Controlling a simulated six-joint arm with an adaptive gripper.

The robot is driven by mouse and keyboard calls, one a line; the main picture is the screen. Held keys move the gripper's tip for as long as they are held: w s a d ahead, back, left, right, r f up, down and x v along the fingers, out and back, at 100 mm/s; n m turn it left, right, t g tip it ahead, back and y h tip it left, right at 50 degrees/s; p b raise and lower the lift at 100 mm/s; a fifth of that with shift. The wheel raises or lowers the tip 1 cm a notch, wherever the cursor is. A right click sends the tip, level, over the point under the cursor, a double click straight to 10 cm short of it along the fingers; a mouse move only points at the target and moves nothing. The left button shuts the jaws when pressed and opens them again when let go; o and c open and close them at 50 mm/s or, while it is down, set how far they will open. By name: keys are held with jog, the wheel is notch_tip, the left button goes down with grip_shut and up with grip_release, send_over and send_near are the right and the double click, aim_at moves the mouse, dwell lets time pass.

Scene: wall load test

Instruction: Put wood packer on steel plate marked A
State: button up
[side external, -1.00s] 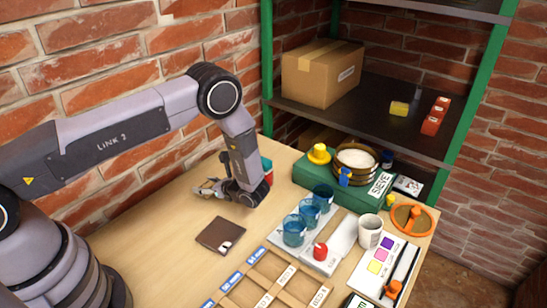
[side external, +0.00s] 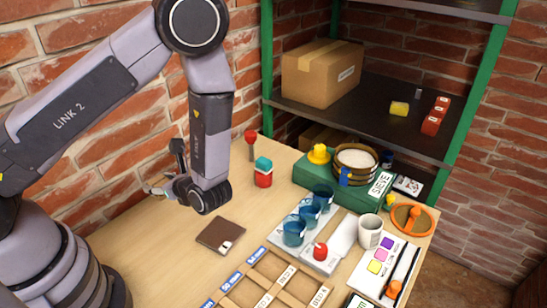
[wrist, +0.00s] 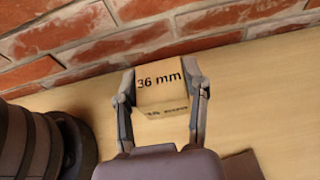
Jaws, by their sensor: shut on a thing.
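The wood packer (wrist: 163,82), a pale block marked "36 mm", is between the two fingers of my gripper (wrist: 160,100) in the wrist view. The fingers are shut on its sides. In the side view my gripper (side external: 164,178) is near the brick wall, to the left of and beyond a dark brown square plate (side external: 220,235); the packer is not clear there. This plate lies flat with a small pale label at one corner, too small to read, so I cannot tell if it is plate A. Its edge shows at the lower right of the wrist view (wrist: 243,166).
A red and teal stack (side external: 263,173) and a red-topped item (side external: 251,141) stand near the wall. Blue glasses (side external: 308,212), a slotted wooden tray (side external: 270,280) and a green case (side external: 310,185) fill the right side. Bare table surrounds the brown plate.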

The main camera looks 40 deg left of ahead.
jog(key=s+d+r+m+t, duration=0.1)
jog(key=s+d+m+t, duration=0.35)
jog(key=s+d, duration=0.3)
send_over(221, 233)
jog(key=s, duration=0.1)
jog(key=shift+t+h, duration=0.4)
jog(key=shift+t, duration=0.05)
notch_tip(221, 233, down, 8)
jog(key=shift+s+a+f, duration=0.1)
jog(key=shift+a+f, duration=0.05)
jog(key=shift+w+f, duration=0.45)
jog(key=shift+f, duration=0.1)
jog(key=shift+w+f, duration=0.1)
jog(key=shift+f, duration=1.55)
jog(key=o, duration=1.1)
jog(key=shift+f, duration=0.1)
